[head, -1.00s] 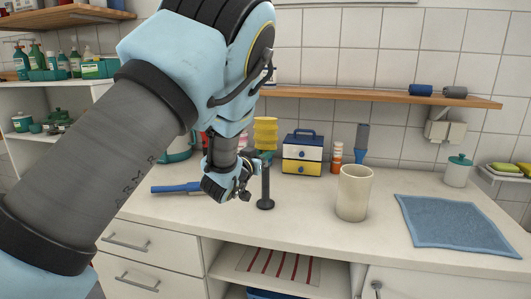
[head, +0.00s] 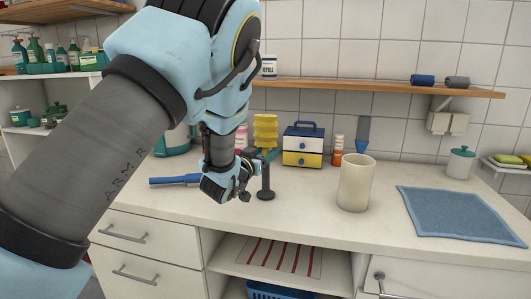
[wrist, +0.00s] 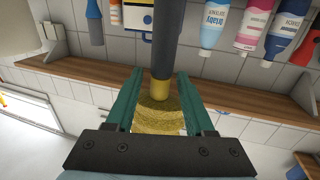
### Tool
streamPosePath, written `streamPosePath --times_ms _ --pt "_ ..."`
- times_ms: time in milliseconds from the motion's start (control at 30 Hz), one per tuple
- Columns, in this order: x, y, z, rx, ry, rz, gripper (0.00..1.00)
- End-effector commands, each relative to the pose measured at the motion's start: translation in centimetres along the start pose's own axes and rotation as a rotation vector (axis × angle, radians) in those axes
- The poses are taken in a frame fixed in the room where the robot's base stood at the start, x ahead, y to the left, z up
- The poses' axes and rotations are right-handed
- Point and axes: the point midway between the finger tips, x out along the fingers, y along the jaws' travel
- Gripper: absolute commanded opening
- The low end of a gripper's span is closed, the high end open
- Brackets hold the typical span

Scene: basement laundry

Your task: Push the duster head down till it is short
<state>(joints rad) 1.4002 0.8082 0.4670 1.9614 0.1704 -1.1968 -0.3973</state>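The duster stands upright on the white counter, with a yellow tiered head (head: 265,132) on a dark pole (head: 265,178) with a round black foot. My gripper (head: 268,155) is at the lower edge of the yellow head, at the top of the pole. In the wrist view, which looks upside down, the head (wrist: 160,115) lies between my two green fingers (wrist: 160,85), with the pole running past their tips. Narrow gaps show beside the head, so the fingers look open. Part of the wrist hides the counter behind it.
A cream vase (head: 355,185) stands right of the duster, with a blue cloth (head: 460,212) farther right. A blue-handled tool (head: 175,180) lies at left. A wooden shelf (head: 380,87) runs above.

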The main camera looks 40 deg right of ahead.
Motion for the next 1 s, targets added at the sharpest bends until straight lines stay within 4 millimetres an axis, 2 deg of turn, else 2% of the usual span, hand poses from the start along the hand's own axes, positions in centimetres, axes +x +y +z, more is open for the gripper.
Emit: streamPosePath --times_ms 267,367,467,800,1000 --pt "0.0 0.0 -0.2 0.000 0.004 0.000 0.57" --pt "-0.6 -0.1 -0.1 -0.001 0.004 -0.001 0.57" --pt "-2.0 -0.1 0.0 -0.002 0.005 -0.002 0.57" --pt "-8.5 0.0 0.1 -0.002 0.003 -0.001 0.57" --pt "-10.5 0.0 0.0 -0.001 0.004 0.000 0.57"
